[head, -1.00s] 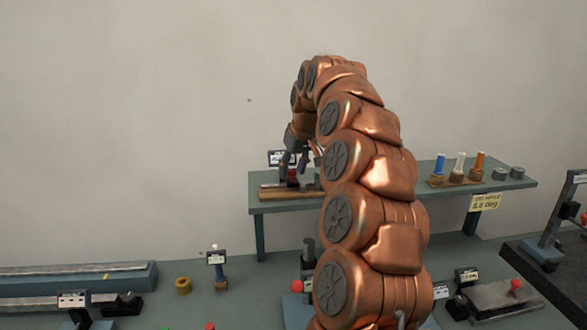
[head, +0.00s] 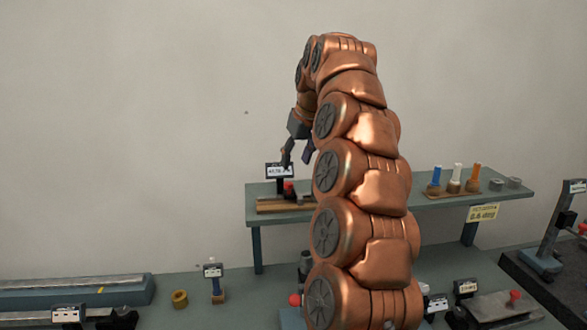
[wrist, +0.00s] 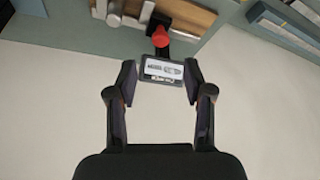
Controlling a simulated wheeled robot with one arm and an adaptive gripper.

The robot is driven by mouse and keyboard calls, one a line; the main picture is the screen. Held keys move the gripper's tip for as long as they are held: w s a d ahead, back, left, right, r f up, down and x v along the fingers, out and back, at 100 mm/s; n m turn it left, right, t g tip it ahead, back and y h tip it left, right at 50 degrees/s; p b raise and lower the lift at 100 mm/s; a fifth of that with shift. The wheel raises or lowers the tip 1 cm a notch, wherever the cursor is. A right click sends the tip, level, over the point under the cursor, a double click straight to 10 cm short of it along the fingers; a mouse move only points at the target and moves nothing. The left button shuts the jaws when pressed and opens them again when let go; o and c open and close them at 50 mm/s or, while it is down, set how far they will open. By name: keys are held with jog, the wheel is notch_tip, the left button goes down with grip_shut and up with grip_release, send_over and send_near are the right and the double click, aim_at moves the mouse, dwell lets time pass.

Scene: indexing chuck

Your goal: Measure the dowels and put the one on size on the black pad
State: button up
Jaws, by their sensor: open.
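My gripper (head: 298,157) is above the left end of the raised shelf, and its two fingers also show in the wrist view (wrist: 160,75). They are apart with nothing held. Beyond them is a gauge with a small display (wrist: 161,70) and a red knob (wrist: 161,37); the display also shows in the head view (head: 279,170). It stands at a wooden board (head: 270,206) on the shelf. Small pale and metallic pieces (wrist: 130,19) lie on the board; I cannot tell which are dowels. I cannot make out the display readings or surely identify the black pad.
The shelf (head: 400,203) also bears blue, white and orange upright pieces (head: 455,180) in a wooden stand and grey cylinders (head: 505,184). A dark slab with a stand (head: 540,290) is at right.

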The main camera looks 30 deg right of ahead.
jog(key=shift+v, duration=2.05)
